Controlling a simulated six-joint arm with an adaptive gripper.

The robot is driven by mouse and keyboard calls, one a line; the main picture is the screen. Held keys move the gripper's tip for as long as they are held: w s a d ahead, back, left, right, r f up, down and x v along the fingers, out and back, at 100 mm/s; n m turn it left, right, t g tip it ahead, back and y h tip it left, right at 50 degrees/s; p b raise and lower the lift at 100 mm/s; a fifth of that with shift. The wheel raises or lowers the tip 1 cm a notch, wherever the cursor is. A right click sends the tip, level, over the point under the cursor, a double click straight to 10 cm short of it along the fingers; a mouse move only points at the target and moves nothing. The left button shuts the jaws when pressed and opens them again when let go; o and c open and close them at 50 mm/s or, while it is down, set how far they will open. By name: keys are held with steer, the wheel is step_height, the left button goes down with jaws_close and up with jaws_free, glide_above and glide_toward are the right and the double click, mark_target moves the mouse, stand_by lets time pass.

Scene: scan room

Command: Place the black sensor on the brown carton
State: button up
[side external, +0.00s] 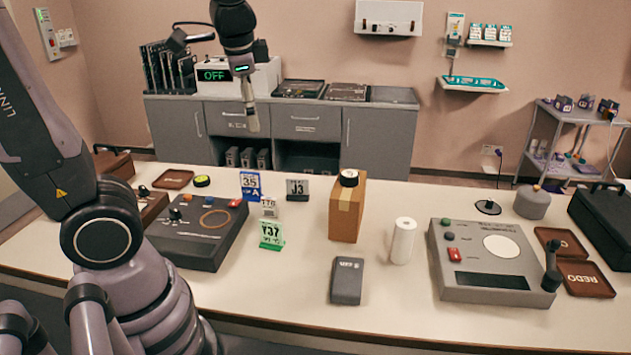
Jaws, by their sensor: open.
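The brown carton (346,222) stands upright near the middle of the white table, with a tan tape strip on its front. My gripper (252,124) hangs high to the left of the carton and farther back in the picture, pointing down. It is open, with nothing seen between its fingers, and it is apart from the carton and the sensor.
A dark console (200,232) is at left, a grey console (490,262) at right. A black disc (488,207) lies behind the grey console.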

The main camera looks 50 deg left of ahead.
steer(key=s+d+n+t+h, duration=0.3)
steer(key=s+n, duration=0.1)
steer(key=s, duration=0.4)
steer(key=shift+s+d+n, duration=0.15)
steer(key=shift+s+n, duration=0.15)
steer(key=shift+s, duration=0.1)
